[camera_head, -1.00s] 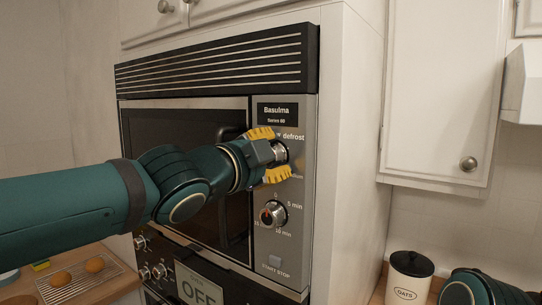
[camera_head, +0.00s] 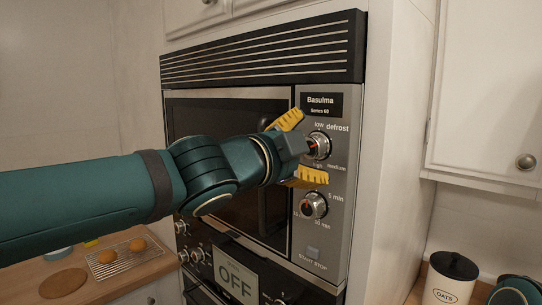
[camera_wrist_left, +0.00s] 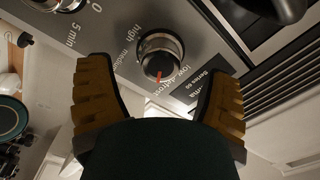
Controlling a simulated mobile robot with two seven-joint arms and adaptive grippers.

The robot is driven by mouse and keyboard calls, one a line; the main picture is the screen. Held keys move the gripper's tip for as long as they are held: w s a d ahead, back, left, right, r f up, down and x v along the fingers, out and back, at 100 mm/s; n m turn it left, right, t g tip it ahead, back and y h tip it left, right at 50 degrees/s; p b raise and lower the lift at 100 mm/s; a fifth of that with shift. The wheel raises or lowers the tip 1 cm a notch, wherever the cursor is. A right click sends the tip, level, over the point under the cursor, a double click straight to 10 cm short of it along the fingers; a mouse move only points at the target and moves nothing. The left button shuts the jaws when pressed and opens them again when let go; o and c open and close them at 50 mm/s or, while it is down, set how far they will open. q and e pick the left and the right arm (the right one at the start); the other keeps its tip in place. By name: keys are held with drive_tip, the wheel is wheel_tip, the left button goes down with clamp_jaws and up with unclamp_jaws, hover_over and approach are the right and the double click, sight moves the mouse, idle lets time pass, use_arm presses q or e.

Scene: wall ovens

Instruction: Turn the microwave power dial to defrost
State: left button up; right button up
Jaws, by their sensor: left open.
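The microwave power dial (camera_head: 318,146) is a round silver knob at the upper right of the microwave's control panel, partly hidden by my gripper in the head view. Its labels read low, defrost, medium and high. My left gripper (camera_head: 300,148) is open with its yellow fingers above and below the dial, apart from it. In the left wrist view the dial (camera_wrist_left: 160,54) shows between and beyond the open fingers (camera_wrist_left: 158,98). Its red mark points down there, towards the low and defrost lettering; I cannot tell exactly which. My right gripper is not in view.
A timer dial (camera_head: 313,206) and a start/stop button (camera_head: 313,252) sit below on the panel. An OFF display (camera_head: 236,281) is under the microwave door. An oats canister (camera_head: 449,278) stands at right, a rack with buns (camera_head: 122,256) at left.

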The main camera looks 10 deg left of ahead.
use_arm(q)
drive_tip(key=shift+v, duration=1.8)
approach(312, 146)
drive_tip(key=shift+s+a, duration=0.35)
drive_tip(key=shift+s, duration=0.05)
